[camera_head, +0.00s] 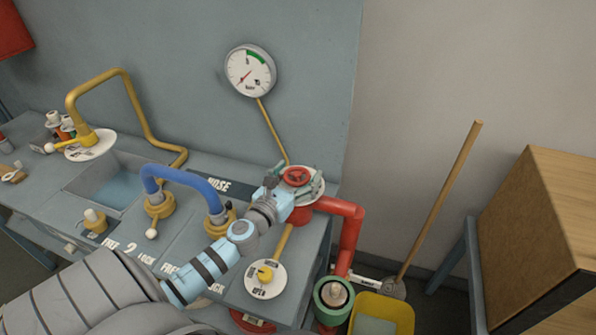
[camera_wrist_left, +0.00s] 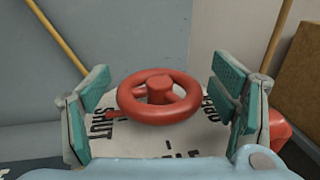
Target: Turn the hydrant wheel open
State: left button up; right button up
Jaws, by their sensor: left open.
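The red hydrant wheel (camera_head: 297,176) sits on top of a red pipe (camera_head: 345,210) at the right end of the grey bench. In the left wrist view the wheel (camera_wrist_left: 158,98) is centred above a white plate (camera_wrist_left: 165,140) lettered "SHUT" on the left, with partly hidden lettering on the right. A small red pointer (camera_wrist_left: 112,114) lies towards the "SHUT" side. My left gripper (camera_wrist_left: 160,108) is open, with one teal-padded finger on each side of the wheel and visible gaps between pads and rim. In the head view the left gripper (camera_head: 290,187) is at the wheel. My right gripper is not in view.
A pressure gauge (camera_head: 250,70) hangs on the wall behind. A blue hose pipe (camera_head: 185,175), a yellow valve dial (camera_head: 265,278) and a sink (camera_head: 115,188) are on the bench.

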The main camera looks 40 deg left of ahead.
pick_arm(q)
jog(key=shift+s, duration=0.1)
jog(key=c, duration=1.2)
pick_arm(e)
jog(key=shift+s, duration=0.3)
